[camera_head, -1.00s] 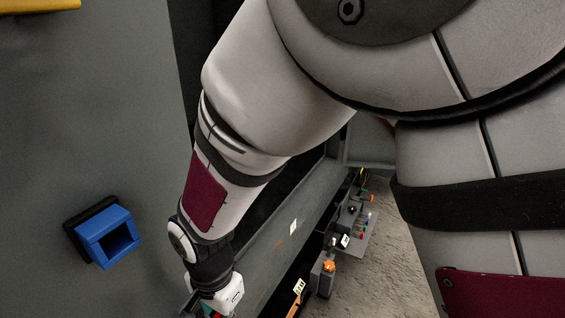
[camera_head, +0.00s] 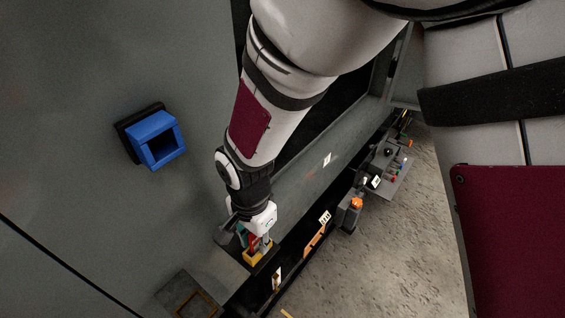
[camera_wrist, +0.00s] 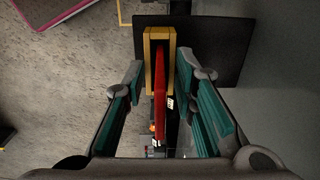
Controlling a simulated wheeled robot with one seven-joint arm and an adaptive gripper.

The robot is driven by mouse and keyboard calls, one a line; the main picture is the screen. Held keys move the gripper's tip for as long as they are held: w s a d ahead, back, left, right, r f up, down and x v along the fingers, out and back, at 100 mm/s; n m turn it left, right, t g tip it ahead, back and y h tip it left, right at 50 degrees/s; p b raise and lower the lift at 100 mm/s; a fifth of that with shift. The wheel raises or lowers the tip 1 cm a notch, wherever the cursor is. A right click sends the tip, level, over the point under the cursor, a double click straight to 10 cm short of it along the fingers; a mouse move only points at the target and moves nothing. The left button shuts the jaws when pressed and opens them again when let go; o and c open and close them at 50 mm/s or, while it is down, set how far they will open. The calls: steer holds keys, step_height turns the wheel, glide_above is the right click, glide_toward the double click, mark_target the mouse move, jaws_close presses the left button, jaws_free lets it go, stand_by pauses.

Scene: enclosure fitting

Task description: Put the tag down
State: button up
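The tag appears to be the thin red piece (camera_wrist: 160,80), seen edge-on in the wrist view. It stands at a yellow block-like holder (camera_wrist: 152,33), and I cannot tell how deep it sits in it. My gripper (camera_wrist: 159,73) has its teal-padded fingers spread on either side of the tag, with a visible gap on both sides. In the head view my gripper (camera_head: 254,238) is just above the yellow holder (camera_head: 259,253). The red tag (camera_head: 252,241) shows there only in part, half hidden by the fingers.
The holder stands on a dark pad at the near end of a long grey ledge (camera_head: 300,195). A blue square socket (camera_head: 157,140) is on the grey panel to the left. An orange-topped box (camera_head: 352,208) and a control box (camera_head: 388,165) lie along the ledge's right side.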

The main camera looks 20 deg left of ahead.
step_height(320, 180, up, 12)
steer(key=shift+r+p, duration=0.1)
steer(key=shift+p, duration=0.5)
steer(key=w+d+r+n+t, duration=0.1)
steer(key=d+r, duration=0.5)
steer(key=d, duration=0.3)
steer(key=w+d+r+n, duration=0.1)
steer(key=w+d+r, duration=0.1)
steer(key=d+r, duration=0.5)
steer(key=s+d+n+t, duration=0.1)
steer(key=s+d, duration=0.4)
steer(key=d, duration=0.4)
steer(key=s+d+r+n+t, duration=0.1)
steer(key=s+d, duration=0.5)
steer(key=d, duration=0.3)
steer(key=shift+s+d+r+n, duration=0.15)
steer(key=shift+s+d+n, duration=0.1)
steer(key=shift+s+n, duration=0.05)
steer(key=shift+t, duration=0.6)
step_height(320, 180, up, 5)
steer(key=p, duration=0.3)
steer(key=shift+f+p, duration=0.2)
steer(key=shift+p, duration=0.1)
